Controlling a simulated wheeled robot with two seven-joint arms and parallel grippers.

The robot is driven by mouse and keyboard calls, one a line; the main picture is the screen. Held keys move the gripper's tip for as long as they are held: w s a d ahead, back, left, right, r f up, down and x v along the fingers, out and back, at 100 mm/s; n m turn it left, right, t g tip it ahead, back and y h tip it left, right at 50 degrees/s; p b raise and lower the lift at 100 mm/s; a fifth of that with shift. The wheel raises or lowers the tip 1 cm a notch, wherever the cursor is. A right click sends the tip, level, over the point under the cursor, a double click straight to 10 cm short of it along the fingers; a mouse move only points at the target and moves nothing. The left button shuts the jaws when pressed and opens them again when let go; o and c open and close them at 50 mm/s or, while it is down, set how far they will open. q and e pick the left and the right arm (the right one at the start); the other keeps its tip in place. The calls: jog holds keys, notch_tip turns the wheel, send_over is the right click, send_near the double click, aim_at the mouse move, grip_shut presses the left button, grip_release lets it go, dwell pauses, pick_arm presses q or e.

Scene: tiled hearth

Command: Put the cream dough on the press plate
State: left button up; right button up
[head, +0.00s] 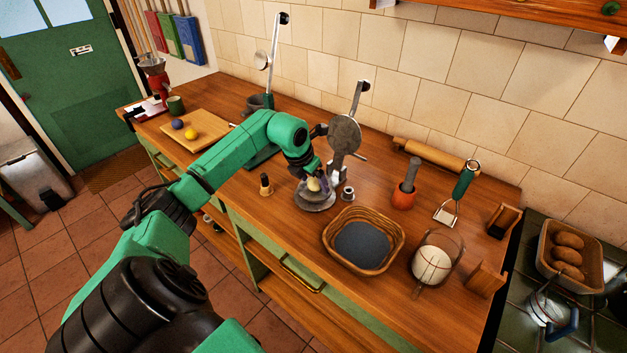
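The cream dough (314,184) is a small pale lump between the fingertips of my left gripper (312,187). The gripper points down and appears shut on it. It is over the press plate (317,205), a round grey metal disc on the wooden counter. I cannot tell whether the dough touches the plate. The press's round upper plate (345,134) stands raised on its hinge behind, with a lever going up. My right gripper is not in view.
A wicker basket with a dark cloth (363,243) stands in front right of the press. A small wooden-handled tool (266,184) is to its left.

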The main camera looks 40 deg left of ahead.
pick_arm(q)
jog(key=shift+r+p, duration=0.3)
jog(key=shift+r, duration=0.05)
jog(key=shift+s+r+b, duration=0.15)
jog(key=shift+r+b, duration=0.2)
jog(key=shift+b, duration=0.05)
jog(key=b+v, duration=0.2)
jog(key=v, duration=0.9)
